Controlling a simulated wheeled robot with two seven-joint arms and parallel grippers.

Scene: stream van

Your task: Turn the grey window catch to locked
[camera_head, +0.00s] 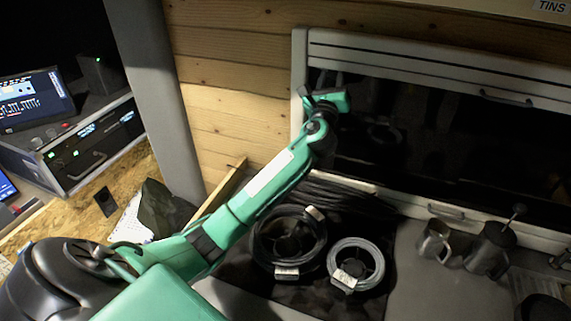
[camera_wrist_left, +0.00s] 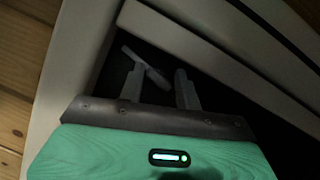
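The grey window catch (camera_wrist_left: 146,66) shows in the left wrist view as a small slanted bar against the dark glass, near the corner of the pale window frame (camera_wrist_left: 82,55). My left gripper (camera_wrist_left: 160,76) is open, its two fingers apart. The catch's lower end lies across the gap between the fingertips; I cannot tell whether they touch it. In the head view my left gripper (camera_head: 322,86) is at the window's upper left corner. The catch is not clear there. My right gripper is not in view.
Below the window (camera_head: 460,135), cable coils (camera_head: 287,272) lie on a dark mat. A metal mug (camera_head: 433,241) and a dark pot (camera_head: 489,250) stand to the right. A rack unit (camera_head: 95,150) and screen (camera_head: 33,99) are at left. Wood planks border the window frame.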

